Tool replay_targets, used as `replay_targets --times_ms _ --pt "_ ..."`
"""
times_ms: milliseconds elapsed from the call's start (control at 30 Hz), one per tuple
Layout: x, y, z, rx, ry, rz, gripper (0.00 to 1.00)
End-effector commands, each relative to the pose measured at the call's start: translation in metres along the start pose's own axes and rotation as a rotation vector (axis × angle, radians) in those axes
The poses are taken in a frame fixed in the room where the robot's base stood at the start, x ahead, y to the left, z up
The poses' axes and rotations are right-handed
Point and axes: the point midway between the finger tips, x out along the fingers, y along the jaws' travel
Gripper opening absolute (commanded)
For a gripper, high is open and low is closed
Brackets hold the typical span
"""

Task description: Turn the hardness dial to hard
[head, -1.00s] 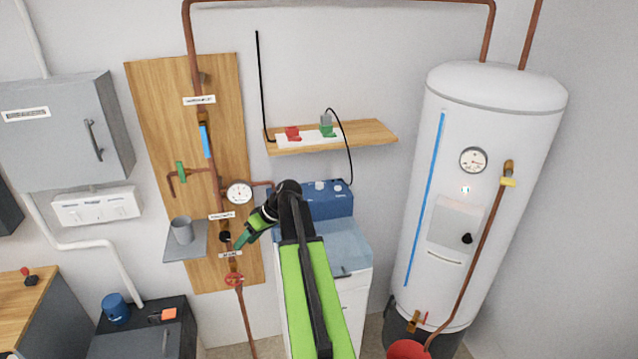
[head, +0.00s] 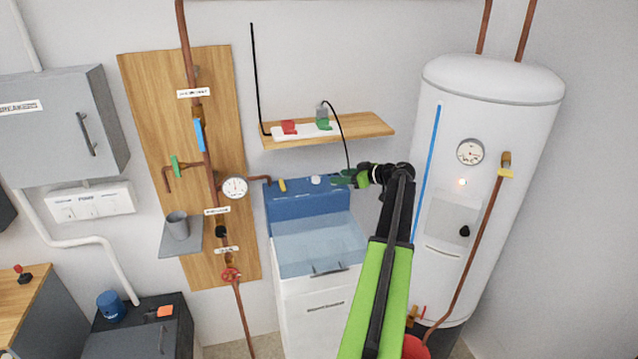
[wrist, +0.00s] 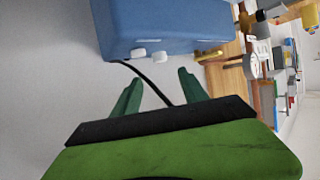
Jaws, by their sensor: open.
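The blue control panel (head: 310,203) stands at the back of the white softener cabinet. It carries a white knob (head: 315,180) and a yellow lever (head: 282,185). My gripper (head: 342,180) is at the panel's right end, pointing left, and covers that part in the head view. In the wrist view my gripper (wrist: 158,76) is open and empty, its green fingers apart from the knobs.
A wooden shelf (head: 365,127) with plugs sits above the panel, and a black cable hangs behind my gripper. The white tank (head: 485,130) stands close on the right. A pipe board (head: 150,90) with a gauge (head: 234,187) is on the left.

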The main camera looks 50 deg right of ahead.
Motion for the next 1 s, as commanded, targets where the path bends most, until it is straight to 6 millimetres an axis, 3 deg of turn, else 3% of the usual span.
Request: replay_targets --times_ms 33,200,400,600,867,1000 --pt "0.017 0.001 0.005 -0.001 0.000 -0.003 0.51" --pt "0.060 0.001 0.004 -0.001 0.000 -0.003 0.51" --pt "0.098 0.001 0.003 0.000 0.000 -0.002 0.51" --pt "0.114 0.000 0.001 0.000 -0.001 0.000 0.51" --pt "0.114 0.000 0.000 0.001 -0.001 0.000 0.51" --pt "0.114 0.000 0.000 0.000 -0.001 0.000 0.33"
